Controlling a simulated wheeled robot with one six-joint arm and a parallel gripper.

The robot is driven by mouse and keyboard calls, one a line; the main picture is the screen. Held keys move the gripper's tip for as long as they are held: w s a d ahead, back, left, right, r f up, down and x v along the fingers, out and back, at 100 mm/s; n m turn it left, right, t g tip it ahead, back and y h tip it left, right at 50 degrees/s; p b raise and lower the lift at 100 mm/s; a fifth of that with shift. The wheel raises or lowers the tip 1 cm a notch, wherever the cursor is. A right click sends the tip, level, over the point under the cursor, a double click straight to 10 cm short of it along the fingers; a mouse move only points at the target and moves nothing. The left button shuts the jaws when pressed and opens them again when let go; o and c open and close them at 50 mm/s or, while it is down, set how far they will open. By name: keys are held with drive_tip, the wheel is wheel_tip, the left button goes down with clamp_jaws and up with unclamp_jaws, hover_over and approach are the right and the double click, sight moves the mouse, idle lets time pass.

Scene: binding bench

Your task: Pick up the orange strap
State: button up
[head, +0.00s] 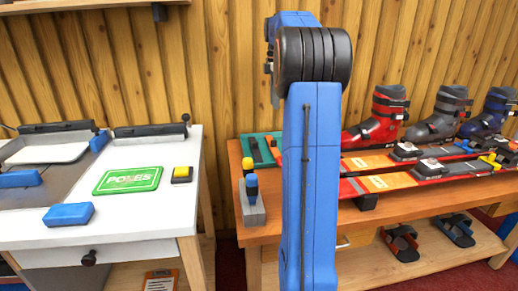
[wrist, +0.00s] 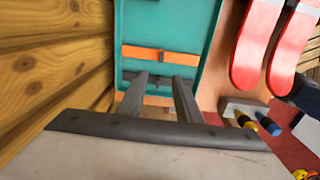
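The orange strap (wrist: 158,54) lies flat across a teal tray (wrist: 190,15) in the wrist view. A dark strap (wrist: 152,76) lies on the same tray, nearer to me and partly hidden by my fingers. My gripper (wrist: 158,80) is open, its two dark fingers apart with nothing held between them. The fingertips appear just short of the orange strap in the picture; their height above the tray is hard to tell. In the head view the teal tray (head: 250,143) sits at the bench's left end, partly hidden by my blue arm, which also hides my gripper.
Red ski tips (wrist: 253,48) lie right of the tray. A grey block (wrist: 243,106) with yellow- and blue-topped tools stands near it. A wooden plank wall (wrist: 50,50) is close on the left. Ski boots (head: 378,117) stand at the back of the orange bench (head: 400,205). A white table (head: 130,220) is at left.

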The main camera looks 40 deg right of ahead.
hover_over(272, 143)
drive_tip(key=d, duration=0.1)
drive_tip(key=f, duration=1.2)
drive_tip(key=shift+w+d, duration=0.15)
drive_tip(key=shift+w, duration=0.15)
drive_tip(key=shift+s+f, duration=0.15)
drive_tip(key=shift+f, duration=1.2)
drive_tip(key=shift+s+f, duration=0.1)
drive_tip(key=shift+f, duration=1.25)
clamp_jaws()
